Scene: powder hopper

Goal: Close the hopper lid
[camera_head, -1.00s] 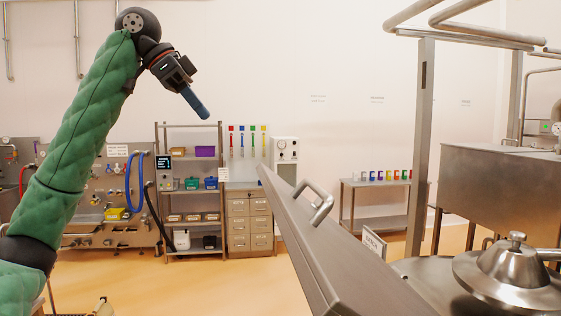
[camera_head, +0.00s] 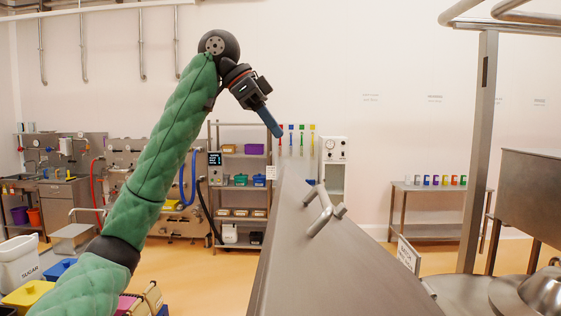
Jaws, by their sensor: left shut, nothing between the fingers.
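The hopper lid (camera_head: 340,262) is a large grey steel panel in the lower middle of the head view. It stands raised and tilted, with a bar handle (camera_head: 318,209) on its face near the upper edge. My left gripper (camera_head: 275,129) is shut and empty, pointing down and right. In the picture it sits above the lid's upper left corner, and no contact shows. My right gripper is not in view. The hopper opening is not visible.
A steel post (camera_head: 479,150) and a steel tank (camera_head: 533,190) stand at the right. A domed metal cover (camera_head: 543,290) is at the lower right. Bins, including a white sugar bin (camera_head: 20,265), stand at the lower left. A shelf rack (camera_head: 240,185) is behind.

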